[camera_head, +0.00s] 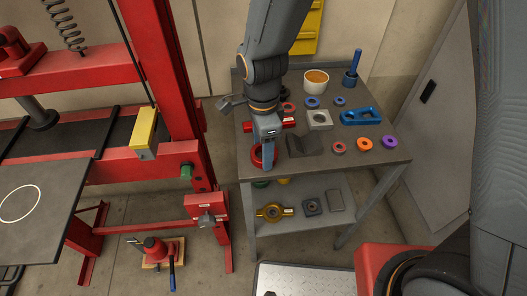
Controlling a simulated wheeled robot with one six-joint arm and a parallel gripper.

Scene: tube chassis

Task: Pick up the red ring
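A thick red ring (256,157) is at the left front part of the grey table top, partly hidden behind my gripper. My gripper (268,164) points down right at this ring, and its fingertips overlap it in the picture. The fingers show nearly edge-on, so I cannot tell whether they are open or shut, or touching the ring. Two smaller reddish rings are also on the table: one near the front middle (338,148), one further back beside my arm (289,107).
A dark V-shaped block (304,145) is just right of my gripper, with a red labelled part (287,124) behind it. Orange (365,144), purple (389,142) and blue (361,116) parts lie further right. A red press frame (175,75) stands close on the left.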

